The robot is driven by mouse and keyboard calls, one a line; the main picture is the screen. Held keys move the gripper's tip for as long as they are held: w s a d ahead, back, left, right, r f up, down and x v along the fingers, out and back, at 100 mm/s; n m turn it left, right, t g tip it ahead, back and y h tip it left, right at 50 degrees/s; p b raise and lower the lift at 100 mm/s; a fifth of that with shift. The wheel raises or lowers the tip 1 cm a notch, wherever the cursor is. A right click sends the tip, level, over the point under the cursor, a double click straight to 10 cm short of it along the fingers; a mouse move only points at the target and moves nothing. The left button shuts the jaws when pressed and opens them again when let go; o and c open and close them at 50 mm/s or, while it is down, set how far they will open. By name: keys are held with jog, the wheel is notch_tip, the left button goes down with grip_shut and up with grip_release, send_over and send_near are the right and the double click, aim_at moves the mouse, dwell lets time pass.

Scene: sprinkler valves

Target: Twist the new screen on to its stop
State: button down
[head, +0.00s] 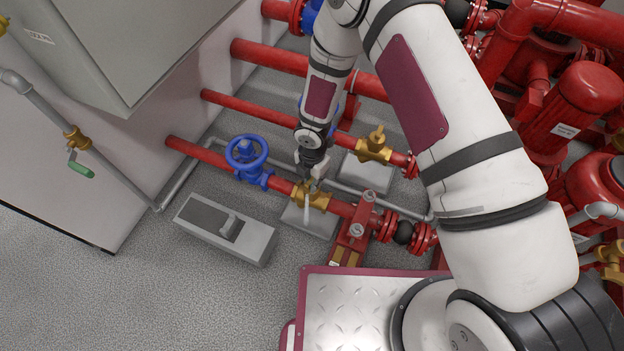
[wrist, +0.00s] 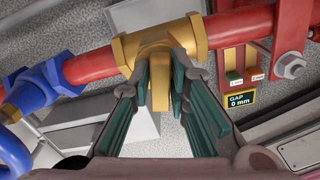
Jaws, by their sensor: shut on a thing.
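A brass strainer body (wrist: 190,35) sits in line on a red pipe; it also shows in the head view (head: 318,199). My gripper (wrist: 160,95), also seen from the head (head: 309,184), is shut on a brass piece (wrist: 159,80), which I take to be the screen's cap. This piece lies against the strainer body, with no gap that I can make out. The green-lined fingers are on either side of it. The screen itself is hidden. A small display (wrist: 239,100) beside the pipe reads "GAP 0 mm".
A blue handwheel valve (head: 248,160) is left of the strainer on the same pipe. A red bracket (head: 354,228) stands to its right. A grey box with a dark recessed top (head: 226,230) lies on the floor in front. Another brass valve (head: 374,147) is on the pipe behind.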

jog(key=shift+w, duration=0.1)
jog(key=m, duration=0.3)
jog(key=shift+m, duration=0.3)
jog(key=m, duration=0.4)
jog(key=shift+d+m, duration=0.1)
jog(key=shift+m, duration=0.2)
jog(key=c, duration=1.4)
grip_release()
jog(key=shift+c, duration=0.2)
jog(key=shift+r, duration=0.15)
notch_tip(320, 180, up, 12)
